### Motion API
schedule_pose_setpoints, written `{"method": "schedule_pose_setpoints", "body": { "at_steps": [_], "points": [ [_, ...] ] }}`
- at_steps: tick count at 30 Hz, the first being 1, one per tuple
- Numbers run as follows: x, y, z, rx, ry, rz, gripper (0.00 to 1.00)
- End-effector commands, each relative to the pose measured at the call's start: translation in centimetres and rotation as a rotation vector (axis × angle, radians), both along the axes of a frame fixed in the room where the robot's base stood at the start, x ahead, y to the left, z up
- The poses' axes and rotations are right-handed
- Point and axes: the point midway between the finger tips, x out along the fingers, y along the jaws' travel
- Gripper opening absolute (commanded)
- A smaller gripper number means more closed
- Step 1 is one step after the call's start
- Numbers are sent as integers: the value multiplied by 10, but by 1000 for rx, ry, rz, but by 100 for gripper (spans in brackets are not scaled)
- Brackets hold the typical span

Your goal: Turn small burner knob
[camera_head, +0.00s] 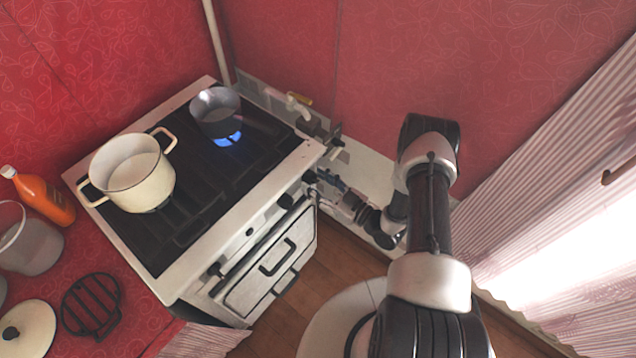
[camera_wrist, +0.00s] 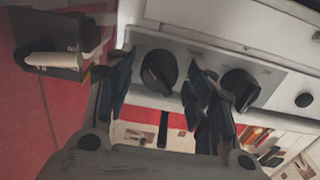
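The stove's front panel shows close up in the wrist view, with a black round knob (camera_wrist: 158,72) near its left end and a second black knob (camera_wrist: 241,88) to the right. My gripper (camera_wrist: 158,90) is open, one dark finger on each side of the left knob in that view. I cannot tell whether either finger touches it. In the head view my gripper (camera_head: 322,180) is at the right end of the stove front and largely covers that knob. A neighbouring knob (camera_head: 286,201) shows beside it. A blue flame (camera_head: 228,139) burns under a small grey pot (camera_head: 216,112).
A cream two-handled pot (camera_head: 132,172) stands on the stove's left part. An oven door with a dark handle (camera_head: 278,257) is below the knobs. A grey box with a pale roll (camera_wrist: 52,60) is close left of my gripper.

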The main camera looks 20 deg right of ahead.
Motion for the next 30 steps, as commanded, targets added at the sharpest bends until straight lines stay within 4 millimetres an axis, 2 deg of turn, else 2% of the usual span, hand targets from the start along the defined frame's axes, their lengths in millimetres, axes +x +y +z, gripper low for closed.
{"method": "schedule_pose_setpoints", "body": {
  "at_steps": [2, 16, 30],
  "points": [
    [0, 0, 0, 0, 0, 0, 42],
    [0, 0, 0, -1, 1, 0, 10],
    [0, 0, -1, -90, -64, 1, 9]
  ]
}}
